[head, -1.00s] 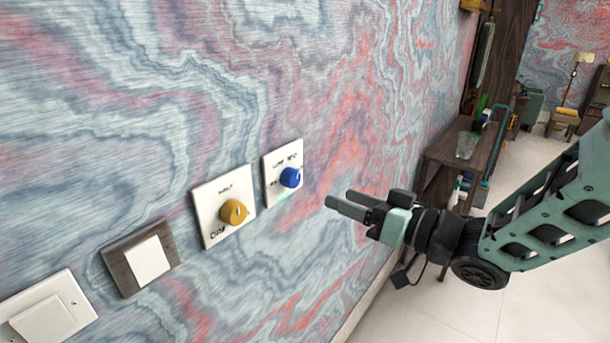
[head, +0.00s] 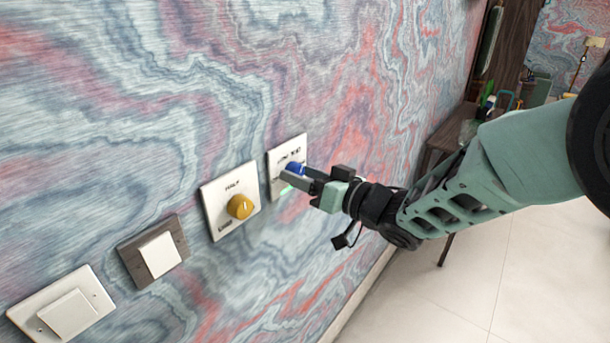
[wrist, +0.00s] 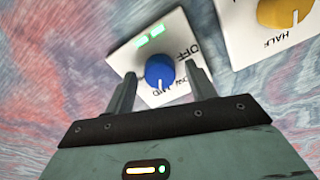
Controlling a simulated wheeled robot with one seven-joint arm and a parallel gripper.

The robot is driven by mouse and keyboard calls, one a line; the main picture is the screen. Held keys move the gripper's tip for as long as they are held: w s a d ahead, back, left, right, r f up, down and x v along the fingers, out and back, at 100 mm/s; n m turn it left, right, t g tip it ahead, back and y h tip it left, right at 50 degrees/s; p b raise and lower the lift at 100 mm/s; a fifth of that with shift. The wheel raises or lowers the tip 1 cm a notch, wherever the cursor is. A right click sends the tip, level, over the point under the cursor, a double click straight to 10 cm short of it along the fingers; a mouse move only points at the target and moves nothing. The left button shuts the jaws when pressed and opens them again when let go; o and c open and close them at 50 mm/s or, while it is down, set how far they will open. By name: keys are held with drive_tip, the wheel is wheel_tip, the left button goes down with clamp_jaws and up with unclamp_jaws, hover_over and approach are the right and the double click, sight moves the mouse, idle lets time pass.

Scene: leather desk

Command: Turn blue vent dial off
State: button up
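The blue vent dial (head: 295,168) sits on a white wall plate (head: 288,144), the rightmost in the head view. In the wrist view, the blue dial (wrist: 159,67) lies between the two fingertips of my gripper (wrist: 160,70), with a small gap on each side. The fingers are apart, so my gripper is open, pointing at the plate. The dial's white mark points down in the wrist view, toward the lettering LOW and MID; OFF is printed to its upper right. In the head view, my gripper (head: 300,178) partly hides the dial.
A plate with a yellow dial (head: 240,206) is close on the left. Further left are a wood-framed switch (head: 160,255) and a white switch (head: 68,314). A wooden table (head: 450,128) stands by the wall beyond. The floor (head: 470,270) is clear.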

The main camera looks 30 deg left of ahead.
drive_tip(key=c, duration=0.8)
drive_tip(key=shift+f+n+b, duration=0.1)
drive_tip(key=shift+n+b, duration=0.2)
drive_tip(key=shift+b, duration=0.2)
drive_tip(key=shift+n+b, duration=11.7)
drive_tip(key=shift+b, duration=2.65)
drive_tip(key=o, duration=1)
